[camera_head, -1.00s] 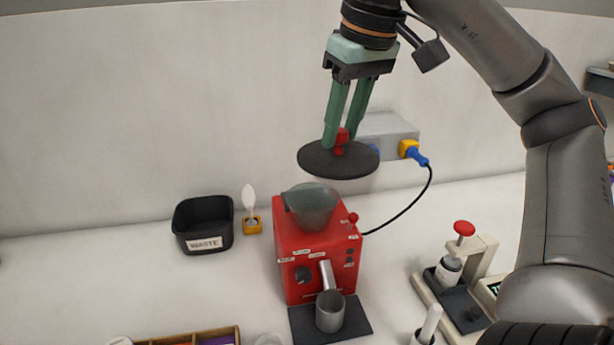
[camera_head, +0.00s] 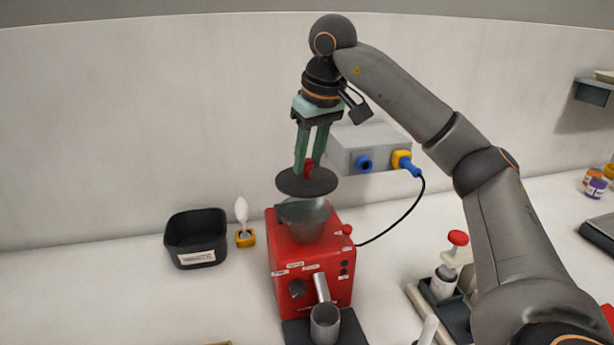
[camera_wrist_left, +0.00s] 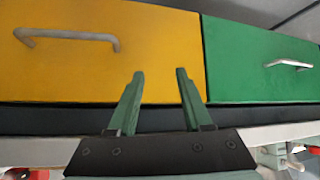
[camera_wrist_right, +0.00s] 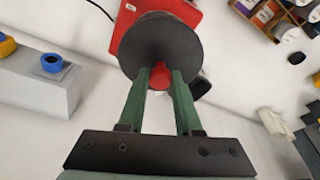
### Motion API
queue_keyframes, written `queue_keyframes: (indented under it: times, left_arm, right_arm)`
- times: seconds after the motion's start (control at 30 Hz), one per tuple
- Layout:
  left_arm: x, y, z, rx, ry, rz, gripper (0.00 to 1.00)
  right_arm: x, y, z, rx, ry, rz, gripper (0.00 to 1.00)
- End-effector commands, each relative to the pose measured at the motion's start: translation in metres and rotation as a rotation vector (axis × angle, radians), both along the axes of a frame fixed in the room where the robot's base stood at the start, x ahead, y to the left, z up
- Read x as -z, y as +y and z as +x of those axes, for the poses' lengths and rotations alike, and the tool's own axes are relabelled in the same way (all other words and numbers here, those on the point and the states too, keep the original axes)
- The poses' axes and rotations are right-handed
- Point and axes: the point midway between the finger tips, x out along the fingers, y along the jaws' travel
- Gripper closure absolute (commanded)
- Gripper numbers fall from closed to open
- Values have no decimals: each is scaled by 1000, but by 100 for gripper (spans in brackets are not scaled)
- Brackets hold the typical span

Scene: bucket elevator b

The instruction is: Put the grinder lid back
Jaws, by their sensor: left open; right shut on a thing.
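The grinder lid is a dark round disc (camera_head: 307,184) with a red knob. My right gripper (camera_head: 309,166) is shut on the knob and holds the lid roughly level, just above the grinder's hopper. The lid also shows in the right wrist view (camera_wrist_right: 161,46), covering much of the grinder. The red grinder (camera_head: 311,262) stands on the counter with its clear grey hopper (camera_head: 303,222) open on top. A small gap seems to lie between lid and hopper rim. My left gripper (camera_wrist_left: 158,75) is open and empty, in front of a yellow drawer and a green drawer.
A grey socket box (camera_head: 360,147) with a blue and yellow plug stands behind the grinder. A black waste bin (camera_head: 196,240) and a white brush (camera_head: 241,212) are left of it. A metal cup (camera_head: 325,324) sits in front. A red-topped press (camera_head: 458,240) is at right.

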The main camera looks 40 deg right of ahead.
Motion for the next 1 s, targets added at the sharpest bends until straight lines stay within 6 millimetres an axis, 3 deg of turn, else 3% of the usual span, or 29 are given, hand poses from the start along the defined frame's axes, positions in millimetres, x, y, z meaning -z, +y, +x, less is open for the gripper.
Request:
queue_keyframes:
  times: [0.4,1.0]
  left_arm:
    - [-5,0,1,1,-3,0,50]
    - [-1,0,1,0,-3,1,50]
  right_arm:
    - [41,-6,10,1,-1,-2,100]
    - [53,-6,10,2,-2,-1,100]
